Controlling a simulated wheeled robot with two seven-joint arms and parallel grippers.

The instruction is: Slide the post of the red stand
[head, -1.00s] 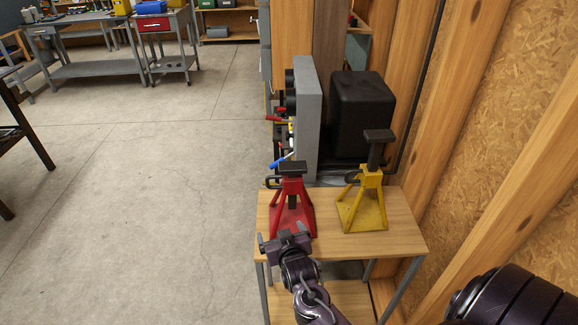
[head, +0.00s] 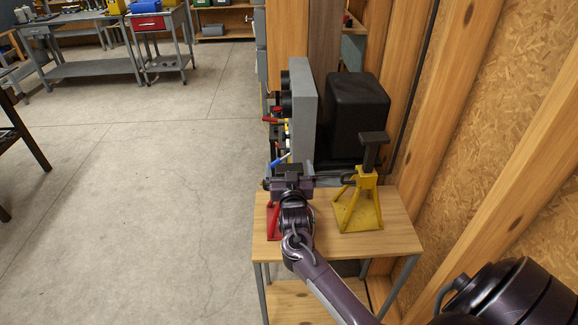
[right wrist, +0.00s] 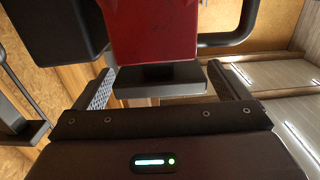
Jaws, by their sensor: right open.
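The red stand (head: 272,222) is on the small wooden table, mostly hidden behind my right gripper and forearm in the head view. In the right wrist view its red body (right wrist: 152,30) and the black head of its post (right wrist: 160,82) show. My right gripper (head: 290,180) is at the stand's top. It is open, with one finger on each side of the black post head and a visible gap at both sides. My left gripper is not in view.
A yellow stand (head: 358,208) with a raised black post is just to the right on the same table (head: 395,235). A grey panel (head: 303,115) and a black box (head: 357,115) stand behind. A stud wall (head: 480,150) closes the right side. The floor at left is open.

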